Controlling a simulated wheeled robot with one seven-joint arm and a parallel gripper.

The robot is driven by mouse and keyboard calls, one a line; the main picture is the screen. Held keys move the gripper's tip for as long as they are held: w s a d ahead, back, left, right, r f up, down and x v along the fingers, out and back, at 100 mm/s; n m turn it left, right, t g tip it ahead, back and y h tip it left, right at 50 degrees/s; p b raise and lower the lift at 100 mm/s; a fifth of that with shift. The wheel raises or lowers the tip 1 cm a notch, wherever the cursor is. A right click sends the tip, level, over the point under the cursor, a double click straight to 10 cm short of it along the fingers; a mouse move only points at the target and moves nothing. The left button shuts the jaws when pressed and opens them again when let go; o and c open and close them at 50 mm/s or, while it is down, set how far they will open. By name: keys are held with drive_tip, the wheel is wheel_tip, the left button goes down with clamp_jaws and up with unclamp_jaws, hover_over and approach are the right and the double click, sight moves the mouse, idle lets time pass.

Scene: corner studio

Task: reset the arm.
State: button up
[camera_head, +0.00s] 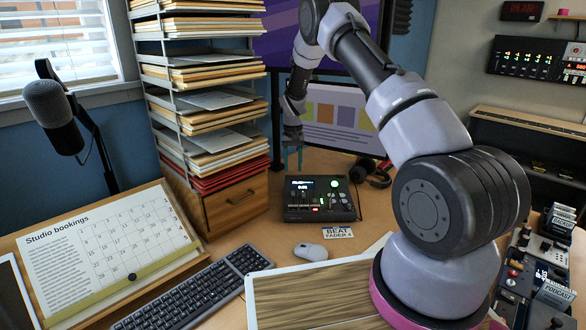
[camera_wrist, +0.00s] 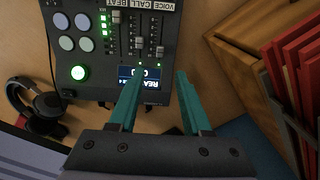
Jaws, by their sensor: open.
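My gripper (camera_head: 292,158) hangs at the end of my arm, above the back edge of a small black mixer (camera_head: 318,199) on the desk. In the wrist view its two teal fingers (camera_wrist: 156,100) are apart with nothing between them. Beneath them the mixer (camera_wrist: 90,22) shows its faders, round pads, a green lit button and a small screen. The screen is partly hidden by a finger. The gripper is apart from the mixer in the head view.
A paper tray tower (camera_head: 205,100) on a wooden drawer (camera_head: 235,203) stands left of the gripper. Headphones (camera_head: 371,172) lie right of the mixer, and a monitor (camera_head: 338,114) stands behind. A mouse (camera_head: 311,252), keyboard (camera_head: 200,295) and microphone (camera_head: 52,110) are nearer or left.

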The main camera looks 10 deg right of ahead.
drive_tip(key=s+d+r+t, duration=0.1)
drive_tip(key=s+r, duration=0.3)
drive_tip(key=r, duration=0.6)
drive_tip(key=s+d+r+m+t+y, duration=0.1)
drive_tip(key=s+r, duration=0.4)
drive_tip(key=r, duration=0.5)
drive_tip(key=s+d+r+t, duration=0.1)
drive_tip(key=s+r, duration=0.3)
drive_tip(key=r, duration=0.7)
drive_tip(key=s+r+t, duration=0.2)
drive_tip(key=s+r, duration=0.2)
drive_tip(key=s, duration=1)
drive_tip(key=s+d+r+m+t+y, duration=0.1)
drive_tip(key=s+r, duration=0.4)
drive_tip(key=s, duration=0.9)
drive_tip(key=shift+d+t, duration=0.25)
drive_tip(key=shift+t, duration=0.35)
